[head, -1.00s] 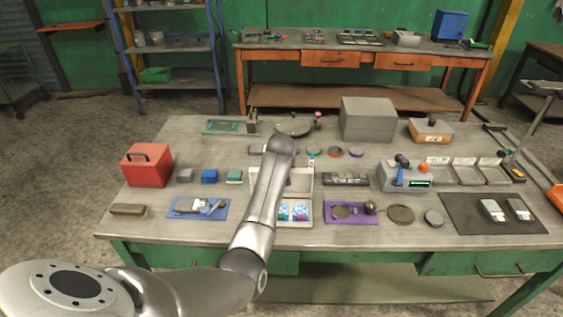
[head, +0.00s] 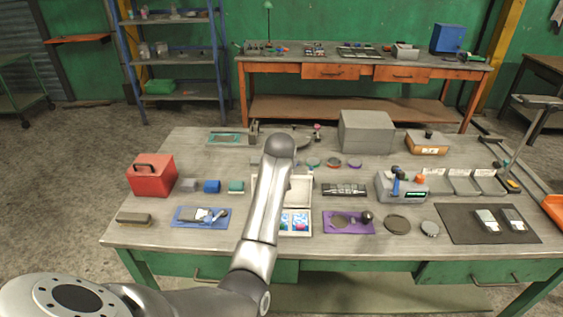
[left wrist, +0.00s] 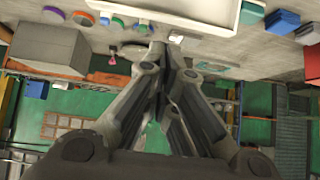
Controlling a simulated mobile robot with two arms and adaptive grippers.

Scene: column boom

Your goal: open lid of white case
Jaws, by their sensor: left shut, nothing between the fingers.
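The white case (head: 308,222) sits near the middle of the workbench, with blue, white and red contents showing in its front part. Its lid (head: 301,188) appears raised at the back; my left arm crosses in front and hides much of the lid and the case's left side. In the left wrist view a white panel of the case (left wrist: 205,14) shows at the top edge, beyond my fingers. My left gripper (left wrist: 166,52) is shut and empty, close to that panel; contact cannot be told. In the head view the arm hides this gripper. My right gripper is not in view.
A blue mat (head: 187,222) lies left of the case and a purple tray (head: 362,229) right of it. A red box (head: 151,177) stands far left, a large grey box (head: 366,133) behind right. Several coloured rings lie behind the case.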

